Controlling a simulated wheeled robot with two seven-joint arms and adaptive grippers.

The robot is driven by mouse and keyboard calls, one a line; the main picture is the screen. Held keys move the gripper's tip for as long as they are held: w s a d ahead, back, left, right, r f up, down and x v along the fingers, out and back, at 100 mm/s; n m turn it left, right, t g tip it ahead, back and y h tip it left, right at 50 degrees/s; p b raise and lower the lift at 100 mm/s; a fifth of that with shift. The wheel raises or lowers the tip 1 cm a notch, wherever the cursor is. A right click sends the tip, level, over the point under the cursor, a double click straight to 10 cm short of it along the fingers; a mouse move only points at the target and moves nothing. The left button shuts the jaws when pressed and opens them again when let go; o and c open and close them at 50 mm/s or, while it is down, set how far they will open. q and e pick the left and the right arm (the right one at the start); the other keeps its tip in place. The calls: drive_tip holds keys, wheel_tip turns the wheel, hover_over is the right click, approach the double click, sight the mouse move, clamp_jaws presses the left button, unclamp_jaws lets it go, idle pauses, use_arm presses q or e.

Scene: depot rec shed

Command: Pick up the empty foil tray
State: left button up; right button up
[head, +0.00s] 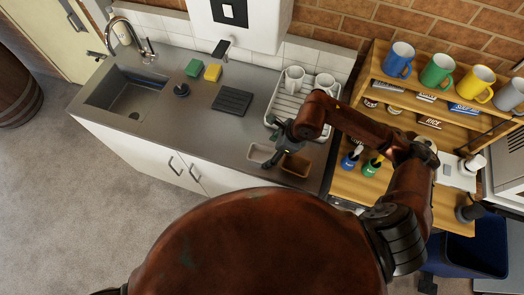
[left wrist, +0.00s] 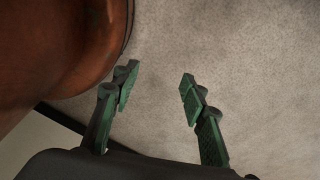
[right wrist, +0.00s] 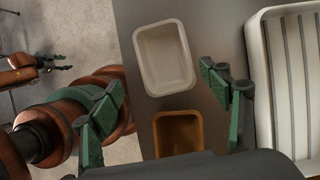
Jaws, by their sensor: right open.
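A pale, empty-looking tray (right wrist: 165,58) sits on the grey counter in the right wrist view; in the head view it is the pale tray (head: 261,153) near the counter's front edge. A brown-orange tray (right wrist: 178,133) sits close beside it, also seen in the head view (head: 297,166); whether it holds anything is unclear. My right gripper (head: 279,146) is open above the trays, its fingers (right wrist: 155,98) spread on either side of them with nothing between. It partly covers the trays in the head view. My left gripper (left wrist: 156,84) is open and empty over the floor.
A white dish rack (head: 291,105) with white mugs stands behind the trays. A wooden shelf (head: 345,188) with coloured mugs and jars is close on the right. A dark ribbed mat (head: 232,100), sponges and the sink (head: 128,95) lie left; the counter between is clear.

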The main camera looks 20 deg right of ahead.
sight(260, 157)
drive_tip(key=f, duration=0.1)
drive_tip(key=w+a+f, duration=0.1)
drive_tip(key=w+f, duration=0.1)
drive_tip(key=shift+a+f+p, duration=0.25)
drive_tip(key=shift+a+p, duration=0.1)
drive_tip(key=shift+p, duration=0.05)
drive_tip(key=shift+w+a+f, duration=0.1)
drive_tip(key=shift+w+f, duration=0.3)
drive_tip(key=shift+f, duration=0.2)
drive_tip(key=shift+s+f, duration=0.1)
drive_tip(key=shift+s, duration=0.35)
drive_tip(key=shift+w+a+f, duration=0.1)
drive_tip(key=shift+w, duration=0.15)
drive_tip(key=shift+s, duration=0.2)
drive_tip(key=shift+w+f, duration=0.1)
drive_tip(key=shift+f, duration=0.05)
use_arm(q)
drive_tip(key=shift+s+a+r+b, duration=0.1)
drive_tip(key=shift+s+b, duration=0.05)
drive_tip(key=shift+b, duration=0.2)
drive_tip(key=shift+w, duration=0.25)
use_arm(e)
drive_tip(key=shift+c, duration=0.6)
